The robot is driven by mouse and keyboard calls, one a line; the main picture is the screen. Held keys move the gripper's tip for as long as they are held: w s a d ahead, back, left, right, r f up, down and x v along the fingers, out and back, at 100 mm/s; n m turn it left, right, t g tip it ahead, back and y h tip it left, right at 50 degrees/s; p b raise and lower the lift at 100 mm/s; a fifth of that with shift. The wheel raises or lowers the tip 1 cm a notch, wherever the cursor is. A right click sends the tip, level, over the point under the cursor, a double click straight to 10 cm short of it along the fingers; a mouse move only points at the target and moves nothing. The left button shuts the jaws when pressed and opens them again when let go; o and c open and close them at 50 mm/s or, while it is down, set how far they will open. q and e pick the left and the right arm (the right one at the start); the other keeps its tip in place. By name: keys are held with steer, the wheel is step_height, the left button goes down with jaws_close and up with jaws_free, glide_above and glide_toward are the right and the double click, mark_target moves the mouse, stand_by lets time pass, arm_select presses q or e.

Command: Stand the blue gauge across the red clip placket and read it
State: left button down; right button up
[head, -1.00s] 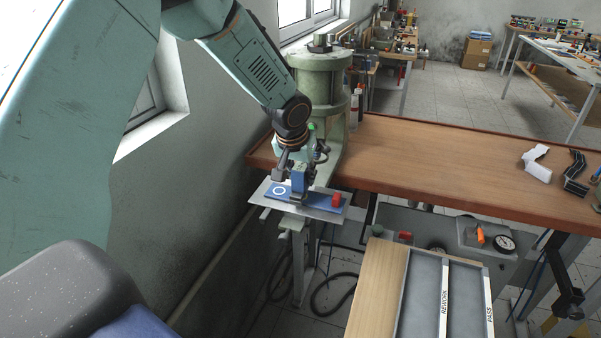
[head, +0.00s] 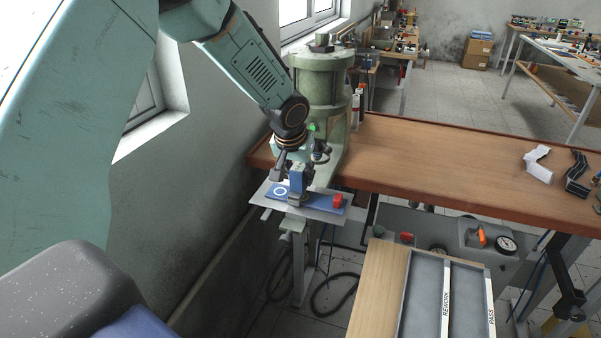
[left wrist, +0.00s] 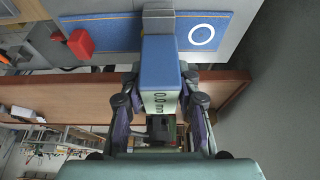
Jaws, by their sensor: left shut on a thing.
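The blue gauge (head: 298,181) is upright in my left gripper (head: 291,176), above the blue placket (head: 322,204). In the left wrist view, the left gripper (left wrist: 162,92) is shut on the gauge (left wrist: 160,62). The gauge's pale display faces this camera and reads 0.0 mm. Its grey foot overlaps the middle of the placket (left wrist: 112,33); I cannot tell whether it touches. A red clip (head: 338,200) sits at the placket's right end in the head view, and at left in the wrist view (left wrist: 81,43). A white ring marks the other end. My right gripper is not in view.
The placket lies on a grey metal plate (head: 263,196) in front of a green press (head: 321,85). A wooden bench (head: 440,165) extends right. A tray (head: 427,292) with strips marked REWORK and PASS is lower right. The wall is close on the left.

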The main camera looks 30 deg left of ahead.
arm_select(q)
steer(key=shift+d, duration=0.25)
steer(key=shift+f, duration=0.15)
steer(key=shift+a+f, duration=0.15)
steer(key=shift+a, duration=0.05)
steer(key=shift+b, duration=0.3)
steer(key=shift+d+f, duration=0.15)
steer(key=c, duration=1.1)
jaws_free()
steer(key=shift+o, duration=1)
